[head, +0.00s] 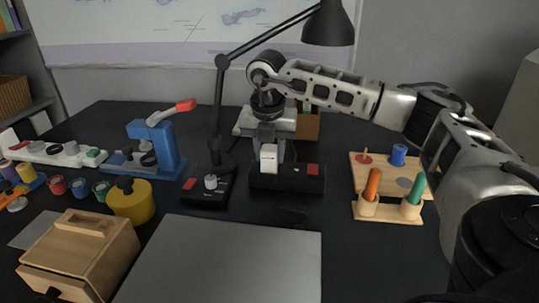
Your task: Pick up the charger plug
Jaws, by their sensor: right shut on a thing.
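The charger plug (268,157) is a small white block near the middle of the head view. It is at the black power strip (287,184) with a red switch; I cannot tell whether it touches the strip or is just above it. My right gripper (268,142) comes down over the plug from above and is shut on it. The fingers hide part of the plug's upper end. My left gripper is not in view.
A black desk lamp (220,110) stands close left of my right gripper. A wooden peg board (385,178) lies to the right. A grey mat (225,260) fills the front. A wooden box (80,255) and a yellow pot (131,203) stand at left.

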